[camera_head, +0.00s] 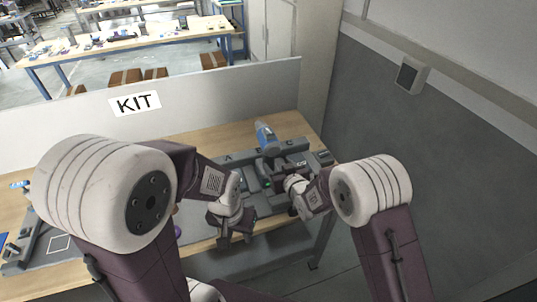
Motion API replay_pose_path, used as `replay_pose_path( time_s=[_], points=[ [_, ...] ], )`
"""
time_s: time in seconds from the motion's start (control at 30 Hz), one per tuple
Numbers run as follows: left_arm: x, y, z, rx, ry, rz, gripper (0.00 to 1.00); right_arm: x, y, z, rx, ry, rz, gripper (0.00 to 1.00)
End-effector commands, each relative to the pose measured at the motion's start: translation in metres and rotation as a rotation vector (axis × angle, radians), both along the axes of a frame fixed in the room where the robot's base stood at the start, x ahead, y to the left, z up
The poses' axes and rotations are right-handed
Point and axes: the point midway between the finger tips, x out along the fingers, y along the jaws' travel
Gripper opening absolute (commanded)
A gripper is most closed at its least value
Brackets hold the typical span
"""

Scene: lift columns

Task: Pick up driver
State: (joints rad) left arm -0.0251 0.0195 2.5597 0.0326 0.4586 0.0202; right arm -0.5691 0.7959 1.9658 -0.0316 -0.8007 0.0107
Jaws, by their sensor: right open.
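A blue and light-grey object that looks like the driver (265,137) stands slightly tilted at the back of the workbench, in or behind a dark grey fixture. Its lower end is hidden. My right gripper (267,177) is dark and open, just in front of and below the driver, pointing left and away from me. I cannot tell whether it touches the driver. My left gripper (226,232) hangs near the bench's front edge, to the front left of the driver and apart from it. Its fingers are too small and dark to tell their state.
A grey tray-like fixture (226,159) with raised edges lies on the wooden bench (195,137). A grey wall (440,180) closes the right side. My arms hide much of the bench.

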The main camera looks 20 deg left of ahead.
Motion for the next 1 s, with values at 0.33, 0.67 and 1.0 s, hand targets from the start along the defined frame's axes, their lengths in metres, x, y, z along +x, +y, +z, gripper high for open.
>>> replay_pose_path(
  time_s=[0.33, 0.67, 1.0],
  points=[
    [0.000, 0.000, 0.011, 0.000, 0.000, 0.000, 0.38, 0.024, 0.016, -0.012, -0.001, 0.002, 0.000, 0.62],
    [0.000, 0.000, 0.026, 0.000, 0.000, 0.000, 0.38, 0.058, 0.041, -0.032, 0.000, 0.001, -0.001, 0.62],
    [0.000, 0.000, 0.026, 0.000, 0.000, 0.000, 0.38, 0.061, 0.043, -0.034, -0.001, 0.002, -0.001, 0.45]
  ],
)
